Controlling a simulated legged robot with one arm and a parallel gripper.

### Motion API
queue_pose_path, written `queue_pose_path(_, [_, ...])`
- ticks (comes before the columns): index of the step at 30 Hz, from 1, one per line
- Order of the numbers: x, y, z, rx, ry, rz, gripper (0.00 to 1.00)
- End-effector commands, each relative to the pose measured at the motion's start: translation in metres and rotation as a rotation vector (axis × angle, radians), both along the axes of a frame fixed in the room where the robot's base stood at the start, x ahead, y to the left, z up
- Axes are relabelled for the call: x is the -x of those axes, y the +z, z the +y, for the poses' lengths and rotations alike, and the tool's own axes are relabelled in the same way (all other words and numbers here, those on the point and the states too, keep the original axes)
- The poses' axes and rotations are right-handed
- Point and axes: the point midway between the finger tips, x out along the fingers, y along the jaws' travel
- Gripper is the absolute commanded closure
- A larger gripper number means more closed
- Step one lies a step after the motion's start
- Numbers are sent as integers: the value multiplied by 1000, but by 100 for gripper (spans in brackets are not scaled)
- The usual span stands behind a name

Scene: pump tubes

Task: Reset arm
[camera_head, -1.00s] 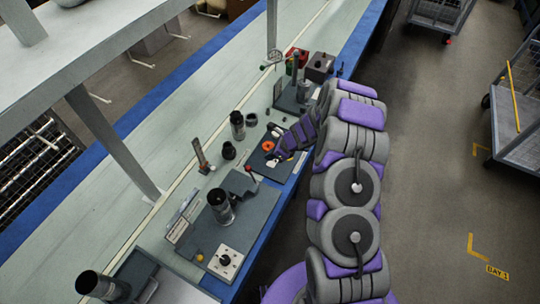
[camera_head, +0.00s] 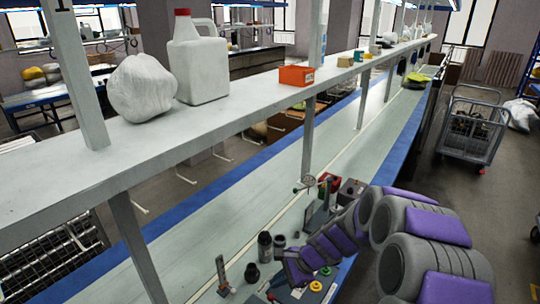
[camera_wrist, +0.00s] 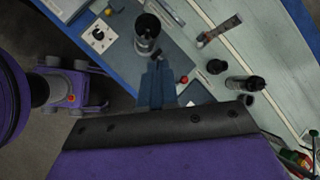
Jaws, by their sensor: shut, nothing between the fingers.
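My arm reaches in from the lower right in the head view, and my gripper (camera_head: 294,272) is low over the bench near small tubes. In the wrist view my gripper (camera_wrist: 157,68) has its blue-grey fingers together, with nothing held, above a grey mat. A dark-topped tube (camera_wrist: 147,30) stands just beyond the fingertips, apart from them. Another dark tube (camera_wrist: 247,84) and a short black cup (camera_wrist: 216,66) are to the right. The upright tube (camera_head: 265,246) and cup (camera_head: 252,273) also show in the head view.
A white shelf (camera_head: 200,118) runs above the bench, carrying a white jug (camera_head: 198,65), a white bag (camera_head: 141,88) and an orange bin (camera_head: 296,75). A shelf post (camera_head: 308,138) stands behind the arm. A cart (camera_head: 473,130) is at right, with floor before it.

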Motion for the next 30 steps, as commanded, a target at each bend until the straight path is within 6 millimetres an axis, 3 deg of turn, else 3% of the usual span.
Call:
queue_pose_path(6, [63, 44, 1, 70, 283, -102, 100])
queue_pose_path(13, [134, 74, -13, 167, 559, -180, 100])
queue_pose_path(22, [227, 94, -52, 313, 881, -226, 100])
queue_pose_path(30, [302, 98, -96, 436, 1106, -208, 100])
